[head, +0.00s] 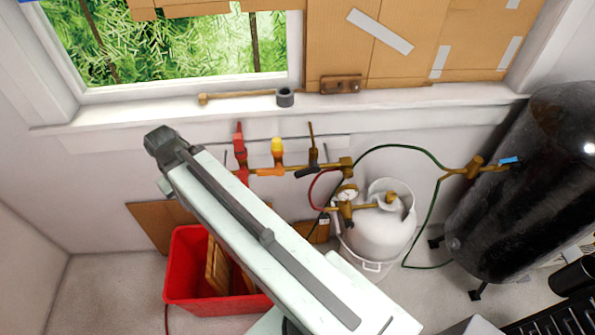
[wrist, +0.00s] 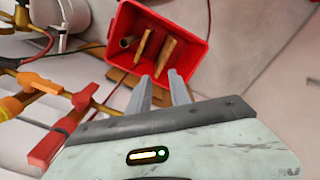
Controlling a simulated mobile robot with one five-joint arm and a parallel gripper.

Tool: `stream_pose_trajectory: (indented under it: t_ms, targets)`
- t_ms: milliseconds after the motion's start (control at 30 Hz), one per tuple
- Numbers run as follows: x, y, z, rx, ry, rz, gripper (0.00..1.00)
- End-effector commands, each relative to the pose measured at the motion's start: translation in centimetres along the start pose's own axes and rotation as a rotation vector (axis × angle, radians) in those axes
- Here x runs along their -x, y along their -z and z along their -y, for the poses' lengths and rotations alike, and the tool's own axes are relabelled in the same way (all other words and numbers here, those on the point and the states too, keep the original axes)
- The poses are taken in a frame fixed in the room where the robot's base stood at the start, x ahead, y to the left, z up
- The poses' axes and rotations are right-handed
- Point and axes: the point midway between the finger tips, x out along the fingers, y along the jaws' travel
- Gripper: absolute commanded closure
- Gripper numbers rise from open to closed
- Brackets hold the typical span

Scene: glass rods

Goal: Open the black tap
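In the head view the black tap (head: 308,171) sits on a brass pipe on the wall below the window sill. It is right of the orange and yellow tap (head: 277,150) and the red tap (head: 239,148). Its dark handle lies low, slanting near the pipe. I cannot make out the black tap in the wrist view. My gripper (wrist: 158,76) shows two grey fingers standing apart with nothing between them. They point toward a red bin, with the red tap (wrist: 48,145) to their left. My arm hides the gripper in the head view.
The red bin (head: 187,270) stands on the floor with wooden pieces in it. A white gas cylinder (head: 379,238) with a gauge and hoses stands right of the taps. A large black tank (head: 530,190) stands at the right.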

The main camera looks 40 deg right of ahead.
Motion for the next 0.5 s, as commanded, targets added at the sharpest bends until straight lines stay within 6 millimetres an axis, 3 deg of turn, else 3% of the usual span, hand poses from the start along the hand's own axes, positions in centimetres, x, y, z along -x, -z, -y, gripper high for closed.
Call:
stream_pose_trajectory:
  t_ms: [133,233,267,367,500]
  targets:
    - [-0.2,0.2,-0.9,-0.045,0.008,0.002,0.75]
    - [-1.0,0.5,-3.7,-0.226,0.041,0.012,0.75]
    - [-1.3,0.6,-5.4,-0.317,0.057,0.017,0.75]
    - [-2.4,0.1,-13.2,-0.698,0.125,0.04,0.75]
    - [-3.6,-2.8,-24.8,-1.278,0.238,0.086,0.75]
